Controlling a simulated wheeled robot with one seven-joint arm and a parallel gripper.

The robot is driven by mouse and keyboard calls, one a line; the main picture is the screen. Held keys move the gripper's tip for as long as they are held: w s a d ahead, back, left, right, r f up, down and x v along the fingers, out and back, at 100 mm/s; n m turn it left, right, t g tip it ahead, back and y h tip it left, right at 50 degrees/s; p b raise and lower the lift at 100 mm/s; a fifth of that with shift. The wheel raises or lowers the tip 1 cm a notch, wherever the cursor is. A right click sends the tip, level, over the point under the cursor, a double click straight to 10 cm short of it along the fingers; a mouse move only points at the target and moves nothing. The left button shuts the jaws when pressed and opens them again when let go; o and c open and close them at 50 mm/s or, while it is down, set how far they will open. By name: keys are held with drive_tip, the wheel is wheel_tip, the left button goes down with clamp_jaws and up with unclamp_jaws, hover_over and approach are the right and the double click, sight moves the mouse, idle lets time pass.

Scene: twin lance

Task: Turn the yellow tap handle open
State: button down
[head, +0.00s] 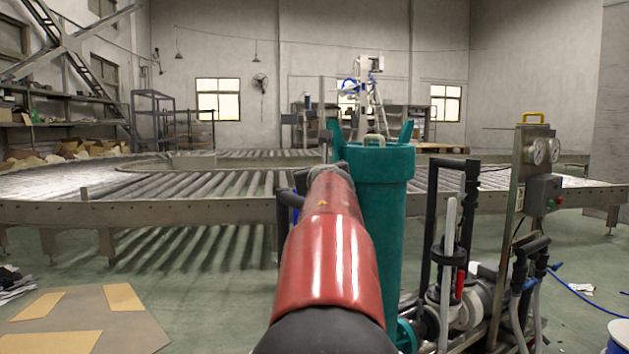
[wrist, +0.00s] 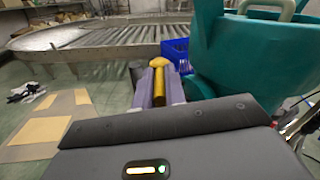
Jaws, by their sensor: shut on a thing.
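The yellow tap handle (wrist: 158,82) shows in the wrist view, just left of the teal tank (wrist: 255,55). It is a narrow bar with a rounded yellow end at its top. My gripper (wrist: 159,88) has a finger on each side of the bar and is shut on it. The valve body and pipe around the handle are mostly hidden behind the gripper. In the head view my red arm covers the handle and the gripper, and the teal tank (head: 385,215) stands just right of the arm.
A blue crate (wrist: 176,50) sits behind the handle in the wrist view. Black pipes, a pump (head: 475,295) and a gauge panel (head: 535,170) stand to the right in the head view. A roller conveyor (head: 190,205) runs behind. Flat cardboard (head: 85,320) lies on the open floor at left.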

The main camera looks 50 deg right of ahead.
drive_tip(key=shift+s+d+n+t+y+b, duration=0.2)
drive_tip(key=shift+n+t+y+b, duration=0.25)
drive_tip(key=shift+n+t+y, duration=0.45)
drive_tip(key=shift+s+d+n+t+y+b, duration=0.1)
drive_tip(key=shift+d+n+t+y+b, duration=0.35)
drive_tip(key=shift+y, duration=0.75)
drive_tip(key=shift+a+n, duration=0.15)
drive_tip(key=shift+n, duration=0.2)
drive_tip(key=c, duration=1.5)
unclamp_jaws()
drive_tip(key=shift+o, duration=0.2)
drive_tip(key=v, duration=0.7)
drive_tip(key=shift+s, duration=0.4)
